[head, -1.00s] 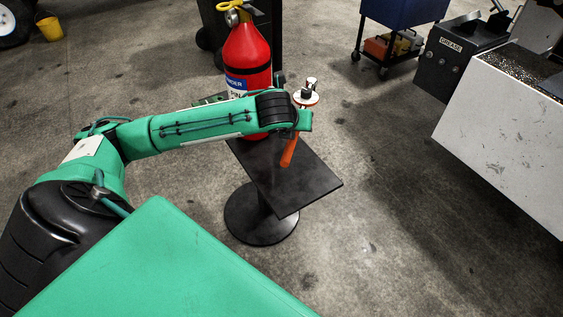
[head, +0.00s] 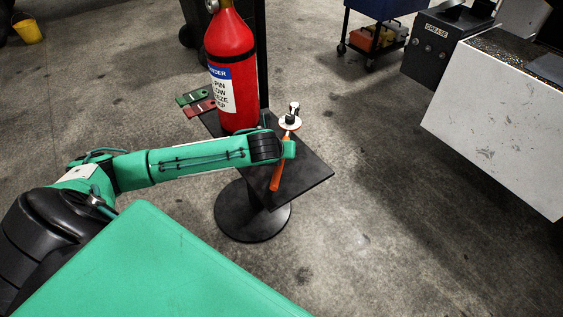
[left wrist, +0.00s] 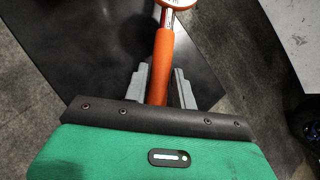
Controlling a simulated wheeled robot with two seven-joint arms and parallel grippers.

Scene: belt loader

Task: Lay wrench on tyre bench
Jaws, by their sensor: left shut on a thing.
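The wrench (head: 276,178) has an orange handle, a round white-and-orange disc and a silver head. My left gripper (left wrist: 161,70) is shut around its handle, with one grey finger on each side, in the left wrist view. In the head view my forearm hides the fingers. The wrench appears over a small black pedestal table (head: 305,178); I cannot tell whether it touches the top. The handle (left wrist: 162,55) also shows against the dark tabletop (left wrist: 85,45) in the left wrist view. I cannot identify which thing is the tyre bench. My right gripper is not in view.
A red fire extinguisher (head: 229,60) stands on the black table's far side, close to my arm. Red (head: 199,108) and green (head: 192,97) flat pieces lie beside it. A white-sided unit (head: 490,120) and a blue cart (head: 385,10) stand right. Open concrete floor lies between.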

